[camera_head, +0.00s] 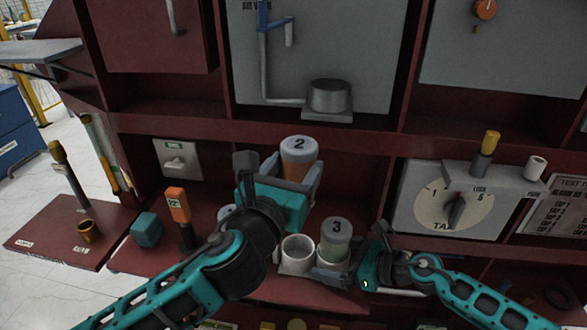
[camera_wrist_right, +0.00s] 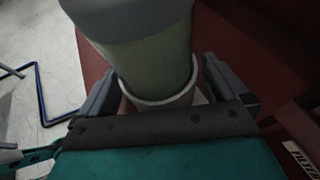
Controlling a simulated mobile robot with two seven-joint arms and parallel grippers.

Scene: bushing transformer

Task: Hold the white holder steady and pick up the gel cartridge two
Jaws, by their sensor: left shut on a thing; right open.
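The gel cartridge two (camera_head: 299,160) is orange with a grey lid marked 2. It is upright between the fingers of my left gripper (camera_head: 293,180), which is shut on it above the shelf. The white holder (camera_head: 297,254) stands lower, with an empty white cup at its left. A greenish cartridge marked 3 (camera_head: 335,240) stands upright in the cup beside it. My right gripper (camera_head: 348,262) is open at that cup. In the right wrist view its fingers (camera_wrist_right: 158,92) lie on either side of the cup and cartridge three (camera_wrist_right: 155,45); contact cannot be told.
A teal block (camera_head: 147,229) and an orange-topped tool (camera_head: 178,205) stand left of my left arm. A dial panel (camera_head: 450,205) is at right. A metal cylinder (camera_head: 330,95) sits above, behind a dark red cabinet ledge.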

